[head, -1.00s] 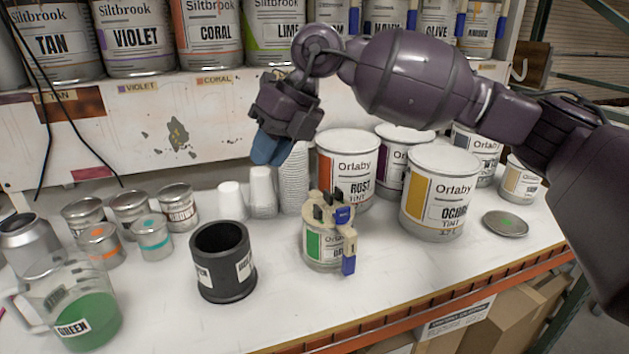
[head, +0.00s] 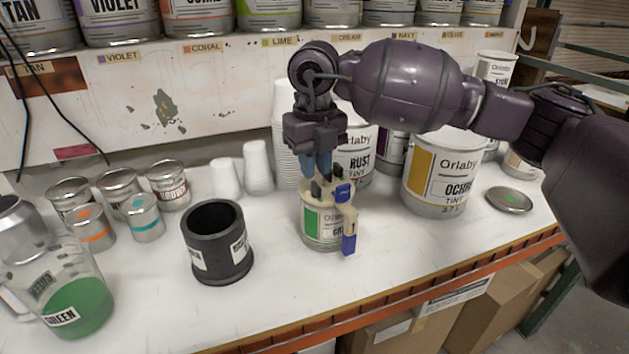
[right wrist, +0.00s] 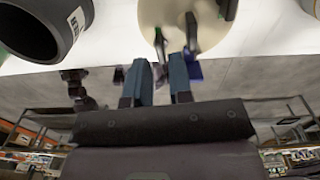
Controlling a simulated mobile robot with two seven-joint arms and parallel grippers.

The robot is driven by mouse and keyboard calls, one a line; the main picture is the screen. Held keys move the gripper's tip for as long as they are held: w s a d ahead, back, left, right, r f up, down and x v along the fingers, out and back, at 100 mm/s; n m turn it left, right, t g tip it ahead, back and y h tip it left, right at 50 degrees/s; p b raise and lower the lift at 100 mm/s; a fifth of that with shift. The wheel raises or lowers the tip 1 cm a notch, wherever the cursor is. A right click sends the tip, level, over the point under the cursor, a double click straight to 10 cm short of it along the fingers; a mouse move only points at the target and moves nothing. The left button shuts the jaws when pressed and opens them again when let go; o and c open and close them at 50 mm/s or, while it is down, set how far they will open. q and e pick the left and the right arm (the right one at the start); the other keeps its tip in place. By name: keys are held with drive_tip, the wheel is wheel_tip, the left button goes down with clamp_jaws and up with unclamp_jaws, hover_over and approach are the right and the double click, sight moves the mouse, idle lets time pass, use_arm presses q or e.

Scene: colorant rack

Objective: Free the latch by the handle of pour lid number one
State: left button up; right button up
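The green-labelled can (head: 318,226) stands upright on the white table, wearing a beige pour lid (head: 322,196) with black parts and blue pieces. A blue-and-beige handle (head: 348,230) hangs down its front right, with a dark mark on it too small to read surely. My right gripper (head: 318,165) points down just above the lid's back, its blue fingers apart. In the right wrist view the gripper (right wrist: 162,80) is open with a narrow gap, near the lid (right wrist: 205,15) and its black parts. Contact with the latch cannot be told. My left gripper is not in view.
A dark pot (head: 217,243) stands left of the can, and the ochre tint can (head: 440,175) stands right. The rust tint can (head: 358,160) and stacked white cups (head: 284,160) are close behind my gripper. The table front is clear.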

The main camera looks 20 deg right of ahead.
sight(315, 183)
drive_tip(key=shift+f, duration=1.85)
clamp_jaws()
